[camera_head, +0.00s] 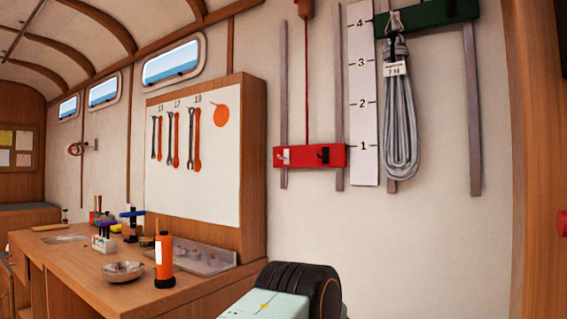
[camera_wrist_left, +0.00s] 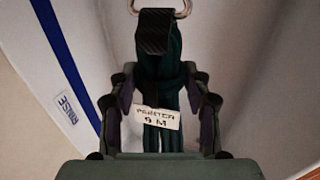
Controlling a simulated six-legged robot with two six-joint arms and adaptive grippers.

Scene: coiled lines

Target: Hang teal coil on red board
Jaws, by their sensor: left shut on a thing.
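The red board (camera_head: 303,157) is fixed low on the wall, with a light hook at its left and a black fitting at its right. No coil hangs on it. The teal coil (camera_wrist_left: 172,62) is in the left wrist view, with a white tag (camera_wrist_left: 157,117) reading "PAINTER 9 M". A black band (camera_wrist_left: 155,32) and a metal ring are at its top. My left gripper (camera_wrist_left: 160,82) is shut on the coil, one finger on each side. It does not show in the head view. My right gripper is not in view.
A grey coil (camera_head: 400,120) tagged 7 M hangs from the green board (camera_head: 430,14), right of the numbered white scale (camera_head: 362,95). The wall below the red board looks clear.

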